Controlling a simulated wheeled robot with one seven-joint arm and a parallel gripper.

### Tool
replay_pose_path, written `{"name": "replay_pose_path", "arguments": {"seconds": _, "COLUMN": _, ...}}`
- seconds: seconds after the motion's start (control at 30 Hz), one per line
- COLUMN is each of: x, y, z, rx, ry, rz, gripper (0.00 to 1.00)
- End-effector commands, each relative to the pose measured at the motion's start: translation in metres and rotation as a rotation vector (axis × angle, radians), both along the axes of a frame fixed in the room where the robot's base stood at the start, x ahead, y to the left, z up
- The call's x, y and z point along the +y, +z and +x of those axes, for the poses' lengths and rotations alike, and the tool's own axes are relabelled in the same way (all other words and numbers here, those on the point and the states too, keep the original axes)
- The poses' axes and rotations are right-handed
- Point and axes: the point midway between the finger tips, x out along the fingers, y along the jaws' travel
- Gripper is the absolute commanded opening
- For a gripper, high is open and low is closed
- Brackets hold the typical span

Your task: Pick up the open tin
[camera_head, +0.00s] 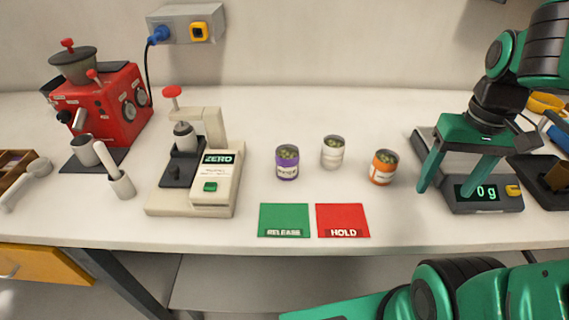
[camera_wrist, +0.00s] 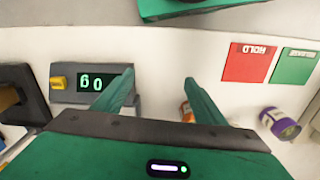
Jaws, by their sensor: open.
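Three small tins stand upright on the white bench: a purple tin (camera_head: 287,163), a white tin (camera_head: 332,152) and an orange tin (camera_head: 383,168). All three look open on top, with green contents showing. My gripper (camera_head: 443,190) is open and empty, fingers pointing down, to the right of the orange tin and in front of the scale. In the wrist view my gripper (camera_wrist: 160,76) has the orange tin (camera_wrist: 185,108) partly hidden behind its right finger. The purple tin (camera_wrist: 278,123) is further right there. I cannot make out the white tin in that view.
A scale (camera_head: 487,203) reading 0 g stands at right. A green RELEASE card (camera_head: 284,218) and a red HOLD card (camera_head: 343,218) lie in front of the tins. A beige press (camera_head: 215,185) and a red grinder (camera_head: 115,105) stand at left. Bench behind the tins is clear.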

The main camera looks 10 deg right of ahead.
Motion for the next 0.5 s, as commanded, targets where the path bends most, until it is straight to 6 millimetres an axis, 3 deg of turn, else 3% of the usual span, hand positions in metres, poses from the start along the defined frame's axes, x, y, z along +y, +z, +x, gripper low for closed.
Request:
{"name": "replay_pose_path", "arguments": {"seconds": 0.13, "x": 0.051, "y": 0.02, "z": 0.078, "rx": -0.012, "ry": 0.479, "rz": -0.014, "gripper": 0.65}}
{"name": "replay_pose_path", "arguments": {"seconds": 0.23, "x": 0.107, "y": 0.029, "z": 0.124, "rx": -0.029, "ry": 0.841, "rz": -0.006, "gripper": 0.65}}
{"name": "replay_pose_path", "arguments": {"seconds": 0.4, "x": 0.203, "y": 0.038, "z": 0.168, "rx": -0.065, "ry": 1.351, "rz": 0.027, "gripper": 0.65}}
{"name": "replay_pose_path", "arguments": {"seconds": 0.5, "x": 0.242, "y": 0.04, "z": 0.179, "rx": -0.086, "ry": 1.543, "rz": 0.047, "gripper": 0.65}}
